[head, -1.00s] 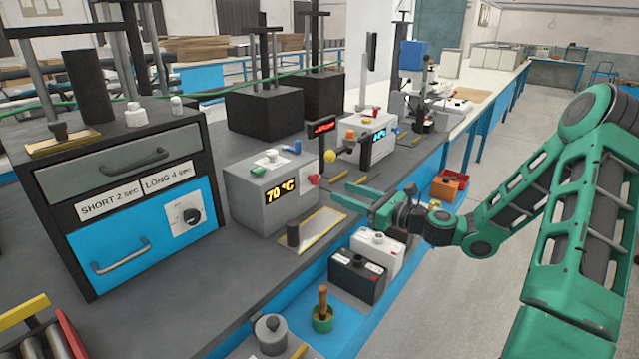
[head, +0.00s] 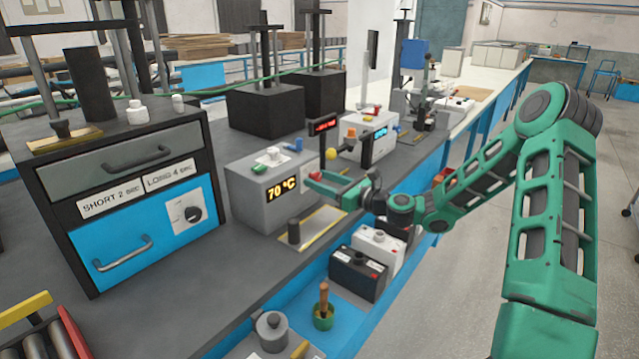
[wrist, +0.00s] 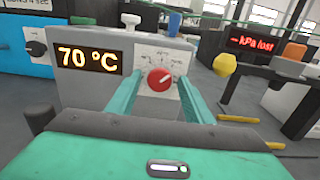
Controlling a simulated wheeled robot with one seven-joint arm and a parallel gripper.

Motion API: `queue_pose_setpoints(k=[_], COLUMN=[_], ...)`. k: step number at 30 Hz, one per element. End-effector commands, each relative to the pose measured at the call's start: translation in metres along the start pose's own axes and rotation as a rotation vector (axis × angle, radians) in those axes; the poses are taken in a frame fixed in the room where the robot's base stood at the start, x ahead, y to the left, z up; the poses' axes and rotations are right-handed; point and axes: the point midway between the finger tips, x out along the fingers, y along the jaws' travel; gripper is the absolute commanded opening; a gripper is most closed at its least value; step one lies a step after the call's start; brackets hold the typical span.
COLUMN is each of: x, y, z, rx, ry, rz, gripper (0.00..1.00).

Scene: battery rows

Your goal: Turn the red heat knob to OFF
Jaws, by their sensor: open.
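The red heat knob (wrist: 160,79) is on a pale dial plate (wrist: 167,62) on the front of a grey box in the wrist view. A white pointer line on the knob slants to the upper right; the dial lettering is too small to read. The box's display (head: 283,190) reads 70 °C. My gripper (head: 329,190) is open, its two green fingers pointing at the box. In the wrist view the fingers (wrist: 160,95) stand left and right of the knob with gaps on both sides.
A yellow knob (wrist: 225,65) on a dark stand is close right of my gripper. A black cylinder (head: 294,231) stands on a tray before the box. Batteries (head: 357,273) sit lower at the front. A drawer cabinet (head: 150,230) stands left.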

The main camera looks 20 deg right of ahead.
Motion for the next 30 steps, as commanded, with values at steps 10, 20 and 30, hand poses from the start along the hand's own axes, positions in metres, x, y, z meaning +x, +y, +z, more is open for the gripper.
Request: queue_pose_setpoints(k=[10, 20, 30], x=[-0.0002, -0.0001, 0.0], y=[0.0001, -0.0004, -0.0009], z=[-0.0001, -0.0001, 0.0001], rx=[-0.001, -0.052, -0.29], ry=[0.0, 0.0, 0.0], rz=[0.0, -0.001, -0.001], gripper=[0.07, 0.07, 0.07])
